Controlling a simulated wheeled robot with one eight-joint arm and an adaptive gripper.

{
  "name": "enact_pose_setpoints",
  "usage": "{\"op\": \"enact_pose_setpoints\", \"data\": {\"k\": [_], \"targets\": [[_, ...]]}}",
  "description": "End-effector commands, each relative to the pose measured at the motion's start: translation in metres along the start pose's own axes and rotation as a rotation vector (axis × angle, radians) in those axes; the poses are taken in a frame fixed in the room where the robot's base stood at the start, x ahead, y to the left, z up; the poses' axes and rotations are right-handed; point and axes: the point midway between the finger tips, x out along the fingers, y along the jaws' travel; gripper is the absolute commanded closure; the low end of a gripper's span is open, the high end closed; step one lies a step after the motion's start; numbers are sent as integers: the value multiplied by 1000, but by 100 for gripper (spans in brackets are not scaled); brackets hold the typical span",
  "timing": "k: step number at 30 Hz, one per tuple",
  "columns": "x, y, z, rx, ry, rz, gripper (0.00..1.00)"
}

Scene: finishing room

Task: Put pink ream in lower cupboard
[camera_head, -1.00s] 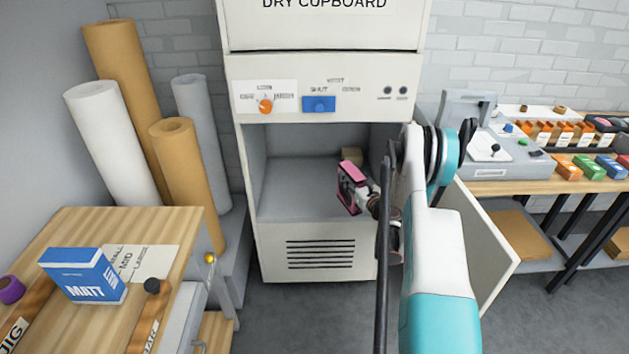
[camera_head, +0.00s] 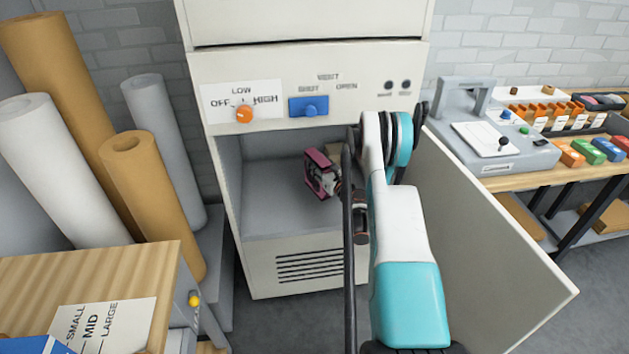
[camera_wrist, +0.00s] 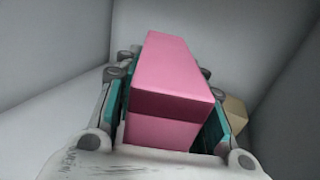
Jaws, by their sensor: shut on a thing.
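The pink ream (camera_head: 319,173) is at the opening of the lower cupboard (camera_head: 270,195), above its grey floor, in the head view. In the wrist view the pink ream (camera_wrist: 170,85) lies lengthwise between the two teal-padded fingers. My gripper (camera_head: 330,180) is shut on it; it also shows in the wrist view (camera_wrist: 165,95). The lower cupboard's door (camera_head: 480,220) stands wide open to the right. My arm hides the right part of the opening. I cannot tell whether the ream touches the cupboard floor.
A small tan block (camera_wrist: 235,113) is inside the cupboard, right of the ream. Paper rolls (camera_head: 150,190) stand left of the cupboard. A wooden table (camera_head: 90,275) is at front left. A bench (camera_head: 560,165) with a grey machine (camera_head: 490,140) is at the right.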

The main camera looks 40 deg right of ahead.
Motion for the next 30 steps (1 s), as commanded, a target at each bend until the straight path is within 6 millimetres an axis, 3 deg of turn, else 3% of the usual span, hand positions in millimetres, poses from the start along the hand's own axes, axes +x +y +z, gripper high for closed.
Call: {"op": "enact_pose_setpoints", "data": {"k": [3, 8, 15, 28, 29, 30], "targets": [[0, 0, -20, 1, -1, 0, 100], [0, 0, -30, 1, -1, 0, 100], [0, 0, -59, 1, -1, 0, 100], [0, 0, -64, 1, -1, 1, 100], [0, 0, -64, 0, 0, 1, 59], [0, 0, -64, 0, 0, 1, 49]]}}
